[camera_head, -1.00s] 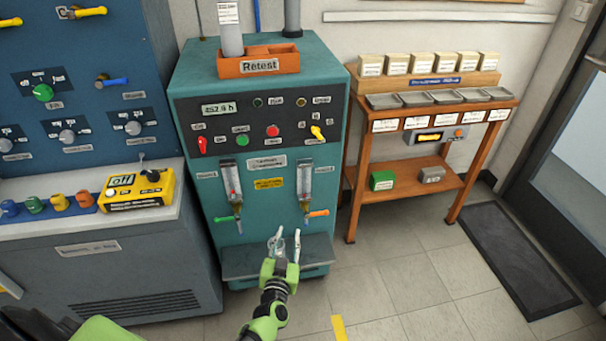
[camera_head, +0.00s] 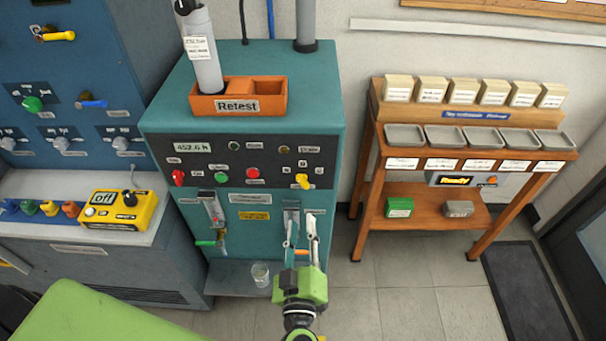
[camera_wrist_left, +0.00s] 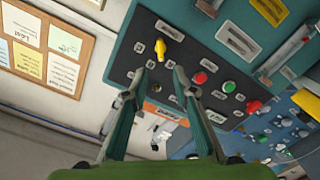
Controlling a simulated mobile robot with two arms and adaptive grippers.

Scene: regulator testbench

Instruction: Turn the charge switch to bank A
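The teal machine's dark panel (camera_head: 270,160) carries a yellow rotary switch (camera_head: 302,181) on its right, with small marks around it. I take this as the charge switch, but its labels are too small to read. It also shows in the left wrist view as a yellow knob (camera_wrist_left: 160,48), above the fingertips in the picture. My left gripper (camera_head: 300,222) is open and empty in front of the machine, below the switch in the head view. Its two fingers (camera_wrist_left: 162,72) are apart and point at the panel. My right gripper is not in view.
A red knob (camera_head: 177,177), green button (camera_head: 221,178) and red button (camera_head: 253,173) share the panel. The left flowmeter (camera_head: 214,208) is below; my fingers partly cover the right one. An orange tray (camera_head: 238,98) holds a grey cylinder (camera_head: 203,62). A wooden stand (camera_head: 372,170) is at right.

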